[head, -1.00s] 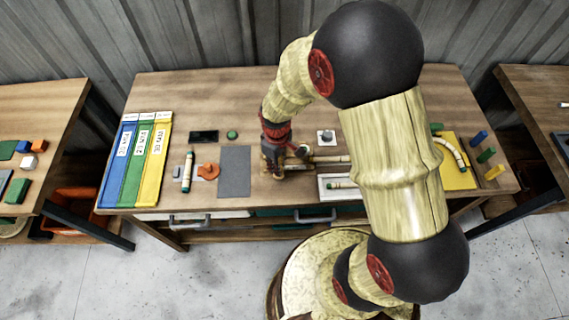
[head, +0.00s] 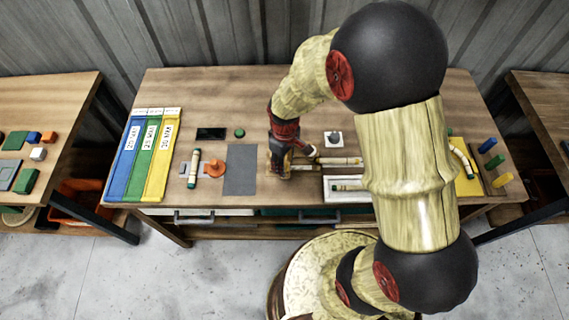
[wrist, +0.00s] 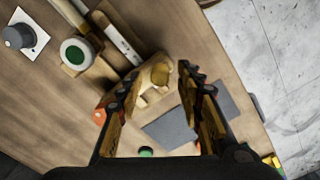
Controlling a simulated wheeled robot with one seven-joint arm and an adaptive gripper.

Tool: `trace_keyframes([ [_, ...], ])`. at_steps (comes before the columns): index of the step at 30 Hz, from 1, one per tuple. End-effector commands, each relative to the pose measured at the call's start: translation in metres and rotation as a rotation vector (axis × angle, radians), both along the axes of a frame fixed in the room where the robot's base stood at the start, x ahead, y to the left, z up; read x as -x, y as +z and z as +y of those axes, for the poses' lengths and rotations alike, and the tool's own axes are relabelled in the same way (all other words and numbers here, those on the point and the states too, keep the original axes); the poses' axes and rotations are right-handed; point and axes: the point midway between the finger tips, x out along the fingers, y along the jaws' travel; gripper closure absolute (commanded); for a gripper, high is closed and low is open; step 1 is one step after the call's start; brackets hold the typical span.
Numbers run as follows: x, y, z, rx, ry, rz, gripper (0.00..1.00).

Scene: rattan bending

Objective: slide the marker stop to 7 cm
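A wooden measuring fixture with a pale strip (head: 340,162) lies along the middle of the bench. In the wrist view the pale strip (wrist: 118,35) runs toward a light wooden block with a rounded yellowish top (wrist: 160,74), which looks like the marker stop. My gripper (wrist: 161,76) is open, its two fingers on either side of this block with visible gaps. In the head view my gripper (head: 279,172) points down at the left end of the fixture and hides most of the block. The scale marks are too small to read.
A grey mat (head: 241,170) lies left of the fixture, with an orange piece (head: 215,168) beyond it. A grey knob on a white plate (head: 333,138) stands behind. My arm covers the bench's right part.

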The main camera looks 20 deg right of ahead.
Motion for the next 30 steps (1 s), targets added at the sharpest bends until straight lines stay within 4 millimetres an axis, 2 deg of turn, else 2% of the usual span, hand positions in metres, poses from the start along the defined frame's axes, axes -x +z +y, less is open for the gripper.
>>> trace_keyframes([
  [9, -0.002, 0.065, 0.000, 0.000, 0.000, -0.005, 0.63],
  [15, -0.001, 0.094, 0.000, 0.000, 0.000, -0.004, 0.63],
  [21, -0.001, 0.106, 0.000, 0.000, 0.000, -0.001, 0.63],
  [30, 0.000, 0.107, 0.000, 0.000, 0.000, 0.000, 0.63],
])
